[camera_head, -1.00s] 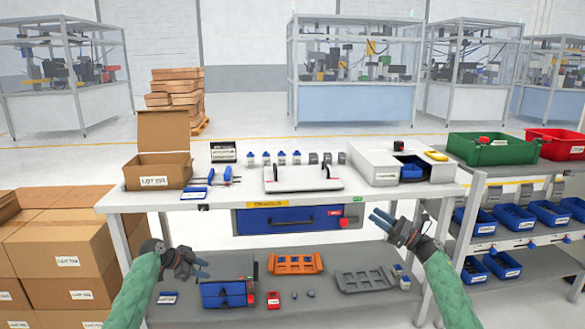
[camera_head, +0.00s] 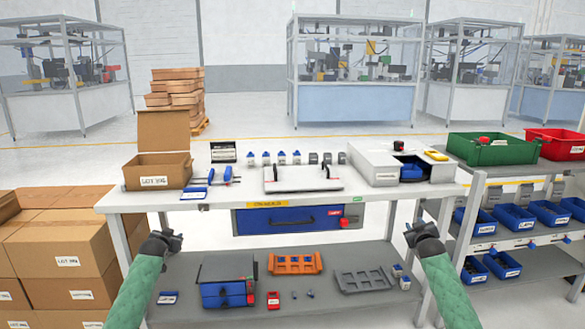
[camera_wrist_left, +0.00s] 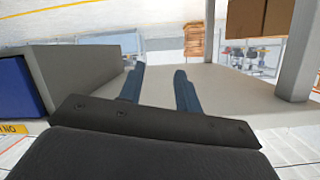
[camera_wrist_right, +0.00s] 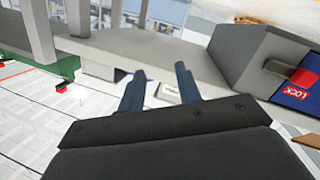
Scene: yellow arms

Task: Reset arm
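My left gripper (camera_head: 167,237) is at the left front edge of the workbench (camera_head: 222,207), on the end of my green-sleeved arm. In the left wrist view its two blue fingers (camera_wrist_left: 157,72) stand apart with nothing between them. My right gripper (camera_head: 416,228) is by the right front of the bench, foreshortened and facing away in the head view. In the right wrist view its blue fingers (camera_wrist_right: 158,74) are also apart and empty. Neither gripper holds anything.
A blue drawer (camera_head: 289,219) hangs under the bench top. The lower shelf (camera_head: 352,309) carries a blue toolbox (camera_head: 227,290), an orange tray (camera_head: 295,263) and a grey tray (camera_head: 362,280). Stacked cartons (camera_head: 66,262) stand left; a rack with blue bins (camera_head: 516,217) stands right.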

